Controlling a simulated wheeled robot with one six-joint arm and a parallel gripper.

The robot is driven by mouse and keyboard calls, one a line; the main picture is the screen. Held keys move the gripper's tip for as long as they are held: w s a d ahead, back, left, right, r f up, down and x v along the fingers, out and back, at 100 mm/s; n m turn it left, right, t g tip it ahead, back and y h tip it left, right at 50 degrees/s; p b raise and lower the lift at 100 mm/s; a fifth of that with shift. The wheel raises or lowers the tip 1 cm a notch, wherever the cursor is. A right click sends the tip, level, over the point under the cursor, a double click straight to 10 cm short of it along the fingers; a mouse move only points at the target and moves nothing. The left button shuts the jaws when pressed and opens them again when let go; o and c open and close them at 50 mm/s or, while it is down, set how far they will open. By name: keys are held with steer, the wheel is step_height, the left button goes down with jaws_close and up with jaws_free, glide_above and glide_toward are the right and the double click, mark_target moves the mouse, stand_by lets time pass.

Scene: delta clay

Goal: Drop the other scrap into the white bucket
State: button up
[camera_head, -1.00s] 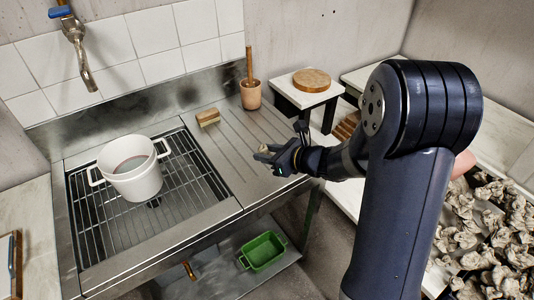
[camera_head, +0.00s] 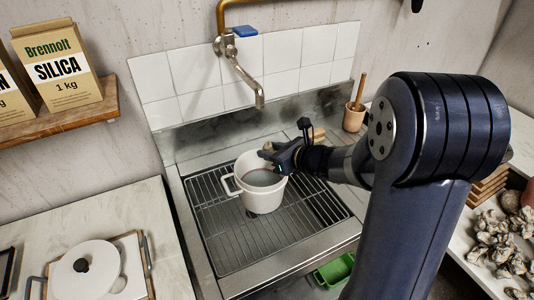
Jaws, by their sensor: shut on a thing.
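The white bucket (camera_head: 264,200) stands upright on the wire rack of the sink, with a handle showing on its left side and a grey interior. My gripper (camera_head: 267,153) is at the bucket's far rim in the picture, overlapping its upper right edge. It is shut on a small grey-beige scrap (camera_head: 268,146), mostly hidden by the dark fingers. I cannot tell exactly how high the scrap is above the rim.
A tap (camera_head: 245,75) hangs behind the bucket. A terracotta pot with a wooden handle (camera_head: 353,118) stands at the back right. A white lid (camera_head: 86,270) lies at lower left, a green tray (camera_head: 335,270) below the sink. Clay lumps (camera_head: 497,245) lie at right.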

steer(key=shift+a+f, duration=0.1)
steer(key=shift+a, duration=0.05)
step_height(320, 180, down, 6)
steer(key=b, duration=0.4)
steer(key=shift+b, duration=0.4)
steer(key=o, duration=1.2)
steer(key=shift+c, duration=0.2)
steer(key=v, duration=1.1)
steer(key=shift+w, duration=0.15)
